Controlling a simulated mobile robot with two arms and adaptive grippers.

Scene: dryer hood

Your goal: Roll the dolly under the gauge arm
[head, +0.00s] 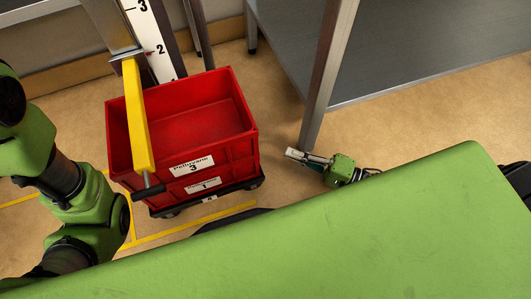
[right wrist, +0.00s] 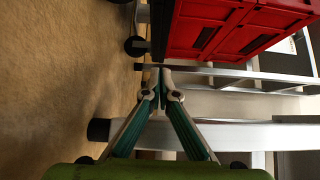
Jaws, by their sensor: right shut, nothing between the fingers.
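Two red crates (head: 235,135) are stacked on a low black dolly (head: 238,190) on the floor. The top crate looks empty inside. The yellow gauge arm (head: 139,120) reaches forward from a scale post (head: 155,40) and crosses over the left part of the top crate in the head view. I cannot tell the height gap between them. My right gripper (head: 290,153) is shut and empty, low and to the right of the dolly, apart from it. In the right wrist view its fingertips (right wrist: 160,78) meet below the dolly's wheel (right wrist: 135,46) and the red crate (right wrist: 235,28). My left gripper is out of view.
A grey metal table (head: 400,50) stands at the back right; its leg (head: 325,85) comes down close beside my right gripper. Yellow floor lines (head: 190,228) run in front and left of the dolly. Some bare floor (head: 275,130) lies between crates and table leg.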

